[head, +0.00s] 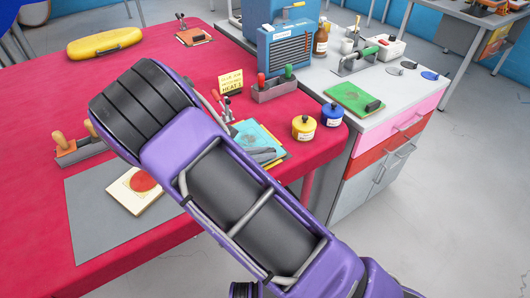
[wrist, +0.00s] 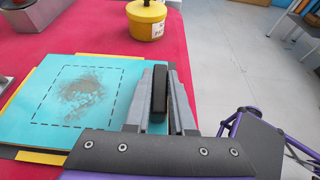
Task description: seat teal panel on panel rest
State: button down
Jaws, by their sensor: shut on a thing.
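The teal panel (wrist: 115,105) has a dashed black outline and a dark, flaky patch. It lies flat over yellow sheets in the wrist view and shows partly in the head view (head: 252,132), near the table's right edge. My gripper (wrist: 162,80) is at its right side, with both fingers closed around the upright black handle. Whether the panel is lifted off the sheets cannot be told. In the head view my purple arm hides much of the area around the gripper. I cannot tell which thing is the panel rest.
A yellow pot (head: 303,127) and a blue pot (head: 332,114) stand right of the panel. A grey holder with red and green handles (head: 275,90) is behind it. A green panel (head: 354,98) lies on the grey cabinet. A grey mat (head: 95,210) bears a cream board (head: 123,192).

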jog(key=shift+c, duration=1)
grip_release()
jog(key=shift+r, duration=0.15)
jog(key=shift+r+p, duration=1.7)
jog(key=shift+r, duration=1.2)
